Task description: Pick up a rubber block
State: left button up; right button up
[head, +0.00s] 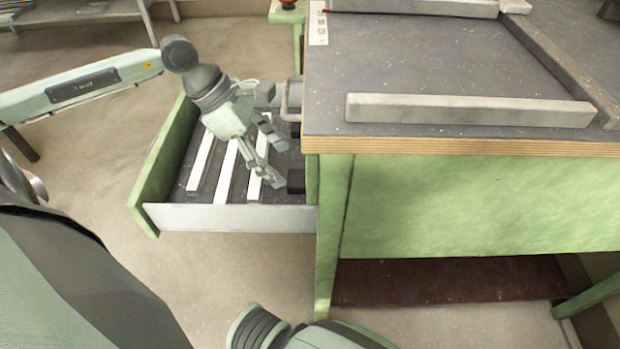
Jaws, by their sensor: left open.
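Small dark blocks, which look like the rubber blocks, lie along the right side of the open drawer (232,217), close to the bench. The nearest dark block (296,181) shows just right of my left gripper's fingertips. Others farther back are partly hidden by the gripper and hard to tell apart. My left gripper (279,166) is open and empty, reaching down over the drawer with its fingers pointing toward the blocks. I cannot tell whether a fingertip touches one. My right gripper is not in view.
White divider strips (228,170) run along the drawer floor. The green bench (470,205) stands directly right of the drawer, its top edge overhanging. A grey bar (470,110) lies on the bench top. Bare floor (100,180) is free to the left.

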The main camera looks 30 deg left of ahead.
aim_at(297, 177)
pick_arm(q)
jog(key=shift+w+d+f, duration=0.1)
jog(key=shift+f, duration=0.15)
jog(key=shift+w+d+f, duration=0.2)
jog(key=shift+f, duration=0.2)
jog(key=shift+b+x, duration=0.3)
jog(key=shift+x, duration=1.95)
jog(key=shift+w, duration=0.15)
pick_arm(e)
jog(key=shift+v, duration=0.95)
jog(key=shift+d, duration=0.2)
pick_arm(q)
jog(key=shift+r, duration=0.1)
jog(key=c, duration=1.3)
